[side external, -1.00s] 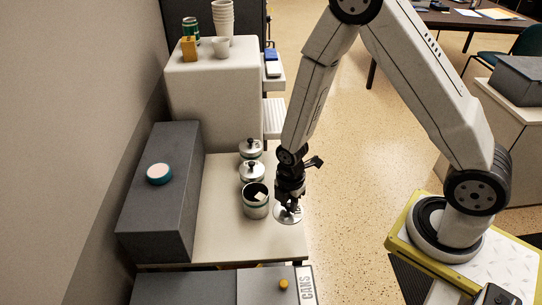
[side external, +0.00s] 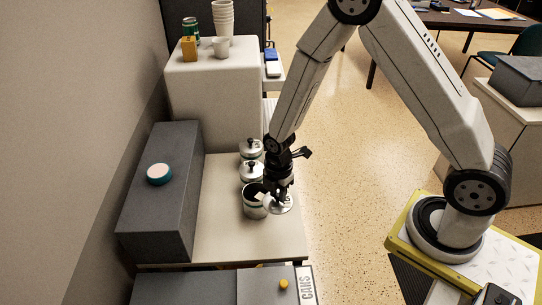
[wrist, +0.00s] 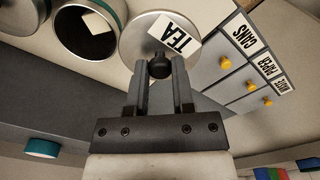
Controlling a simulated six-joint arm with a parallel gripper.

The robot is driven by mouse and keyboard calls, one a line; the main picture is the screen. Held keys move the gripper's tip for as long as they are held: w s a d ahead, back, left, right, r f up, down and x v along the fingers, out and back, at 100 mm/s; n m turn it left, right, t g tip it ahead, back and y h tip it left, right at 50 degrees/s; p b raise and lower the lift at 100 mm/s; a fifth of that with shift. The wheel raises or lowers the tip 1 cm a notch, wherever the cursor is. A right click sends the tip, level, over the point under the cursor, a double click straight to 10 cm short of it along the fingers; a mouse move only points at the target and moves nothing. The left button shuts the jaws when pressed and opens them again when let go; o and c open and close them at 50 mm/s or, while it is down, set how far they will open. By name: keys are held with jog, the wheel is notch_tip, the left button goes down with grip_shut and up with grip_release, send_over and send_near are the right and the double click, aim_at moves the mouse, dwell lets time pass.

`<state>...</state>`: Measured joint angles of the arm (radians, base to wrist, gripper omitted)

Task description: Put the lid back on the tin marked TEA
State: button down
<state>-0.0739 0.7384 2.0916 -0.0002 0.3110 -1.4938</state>
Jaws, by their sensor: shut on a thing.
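My gripper (side external: 279,196) is shut on the dark knob (wrist: 159,67) of a round silver lid (wrist: 147,38). In the side view the lid (side external: 281,207) is held about level, just right of an open tin (side external: 255,209), partly overlapping its right edge in the picture. A white label reading TEA (wrist: 174,38) shows across the lid in the wrist view. The open tin (wrist: 108,9) has a dark inside, a green band near its rim and a pale square piece within. I cannot read any marking on the tin.
Two lidded tins (side external: 250,172) stand just behind the open one on the pale counter (side external: 222,235). A dark grey box (side external: 165,215) on the left bears a teal-edged white disc (side external: 159,174). Drawers with yellow knobs, one labelled CANS (wrist: 239,42), are in front.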

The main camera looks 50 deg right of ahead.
jog(key=w+r, duration=0.4)
jog(key=w, duration=0.5)
jog(key=shift+d+r, duration=0.25)
jog(key=shift+d, duration=0.2)
jog(key=shift+w+f, duration=0.1)
jog(key=shift+f, duration=0.05)
jog(key=shift+f, duration=3.05)
jog(key=shift+f, duration=0.15)
jog(key=shift+c, duration=2)
grip_release()
jog(key=shift+o, duration=0.2)
